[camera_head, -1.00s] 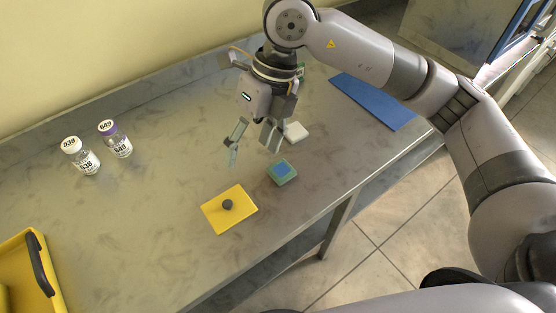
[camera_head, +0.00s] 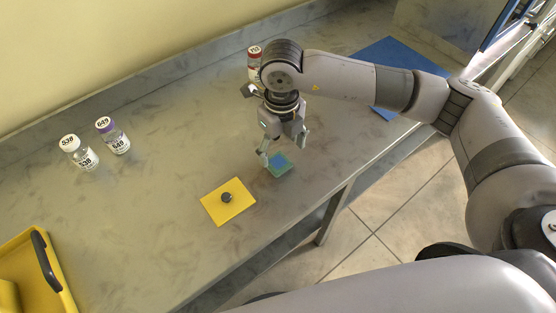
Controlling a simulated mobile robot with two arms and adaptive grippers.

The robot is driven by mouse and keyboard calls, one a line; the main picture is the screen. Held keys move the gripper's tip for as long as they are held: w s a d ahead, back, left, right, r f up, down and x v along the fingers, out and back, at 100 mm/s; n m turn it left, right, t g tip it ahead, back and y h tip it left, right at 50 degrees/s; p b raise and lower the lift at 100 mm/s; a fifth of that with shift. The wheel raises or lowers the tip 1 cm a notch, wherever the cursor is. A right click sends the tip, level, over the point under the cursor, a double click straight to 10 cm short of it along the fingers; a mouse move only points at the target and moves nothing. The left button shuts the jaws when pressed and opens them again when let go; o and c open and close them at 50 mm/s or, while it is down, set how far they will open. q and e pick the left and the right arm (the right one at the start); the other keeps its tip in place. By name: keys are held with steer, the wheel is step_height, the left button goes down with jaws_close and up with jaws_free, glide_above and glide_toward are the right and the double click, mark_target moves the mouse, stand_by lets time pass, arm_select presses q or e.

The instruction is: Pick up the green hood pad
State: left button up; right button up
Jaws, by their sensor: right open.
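The green hood pad (camera_head: 285,171), a small square block with a blue patch on top, lies on the grey bench near its front edge. My right gripper (camera_head: 283,155) is open and points down just over the pad. One finger is at the pad's left side and the other is at its upper right. I cannot tell whether the fingers touch it. The gripper hides part of the pad's far side. My left gripper is not in view.
A yellow square (camera_head: 240,205) with a dark knob lies left of the pad. Bottles 538 (camera_head: 79,153) and 649 (camera_head: 113,136) stand at left; a red-capped bottle (camera_head: 254,63) stands behind my arm. A yellow tray (camera_head: 62,290) and blue mat (camera_head: 391,52) are farther off.

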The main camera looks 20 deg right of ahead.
mark_target(278, 162)
steer(key=f, duration=0.1)
steer(key=f+p, duration=0.1)
steer(key=f, duration=0.2)
steer(key=shift+w+a+f+p, duration=0.1)
steer(key=shift+w+a+p, duration=0.15)
steer(key=shift+p, duration=0.15)
steer(key=shift+f, duration=0.6)
steer(key=shift+c, duration=0.6)
steer(key=c, duration=0.8)
